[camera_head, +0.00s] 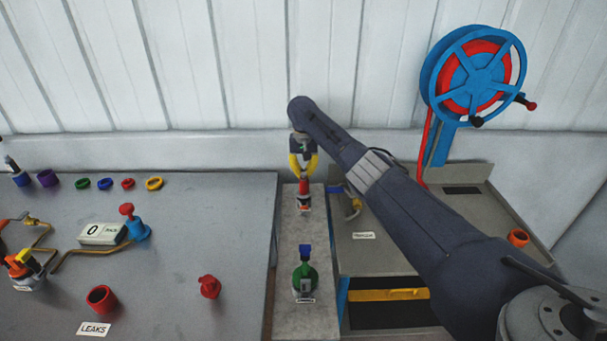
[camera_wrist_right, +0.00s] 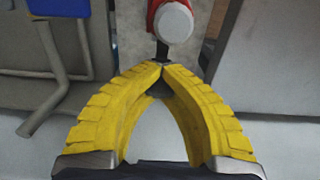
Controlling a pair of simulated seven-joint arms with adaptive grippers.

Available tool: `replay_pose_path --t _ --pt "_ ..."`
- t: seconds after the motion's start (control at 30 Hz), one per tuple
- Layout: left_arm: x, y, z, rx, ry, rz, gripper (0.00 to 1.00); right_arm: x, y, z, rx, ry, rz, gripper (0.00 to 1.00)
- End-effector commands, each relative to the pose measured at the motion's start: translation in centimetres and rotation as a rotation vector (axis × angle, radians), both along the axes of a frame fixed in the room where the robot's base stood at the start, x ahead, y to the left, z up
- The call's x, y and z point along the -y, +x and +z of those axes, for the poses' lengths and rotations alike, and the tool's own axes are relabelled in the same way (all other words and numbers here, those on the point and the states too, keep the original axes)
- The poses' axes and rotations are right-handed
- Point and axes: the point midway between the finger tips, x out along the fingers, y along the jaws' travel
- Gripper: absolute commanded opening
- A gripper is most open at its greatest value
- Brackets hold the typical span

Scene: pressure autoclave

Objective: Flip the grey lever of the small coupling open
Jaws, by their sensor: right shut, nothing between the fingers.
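The small red coupling (camera_head: 304,186) stands upright on the narrow grey bench strip (camera_head: 318,228). In the right wrist view, its red body with a round pale grey end (camera_wrist_right: 174,22) shows just beyond my fingertips. A thin dark piece (camera_wrist_right: 162,50) runs from it down to the fingertips; I cannot tell whether this is the lever or whether the fingers touch it. My right gripper (camera_head: 303,176) has its yellow fingers shut, with the tips meeting (camera_wrist_right: 162,66) and nothing between them. It is directly above and behind the coupling. My left gripper is not in view.
A green coupling with a blue top (camera_head: 304,272) stands nearer on the same strip. Left is a grey table with a red cup (camera_head: 101,299), a red knob (camera_head: 209,287) and coloured rings. Right are a bent pipe (camera_head: 353,208) and a blue-red hose reel (camera_head: 473,78).

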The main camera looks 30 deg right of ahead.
Motion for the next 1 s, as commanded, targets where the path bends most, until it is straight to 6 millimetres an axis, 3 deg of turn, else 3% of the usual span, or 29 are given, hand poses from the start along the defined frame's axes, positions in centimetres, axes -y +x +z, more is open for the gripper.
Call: replay_pose_path --t 0.03,0.77,1.0 --pt "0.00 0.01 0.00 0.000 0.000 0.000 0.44 0.43 0.43 0.77 0.004 0.001 -0.010 0.00" --pt "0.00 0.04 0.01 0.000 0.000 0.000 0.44 0.34 0.40 0.53 -0.054 0.032 0.000 0.00" --pt "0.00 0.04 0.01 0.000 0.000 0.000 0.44 0.30 0.38 0.48 -0.055 0.032 0.001 0.24"
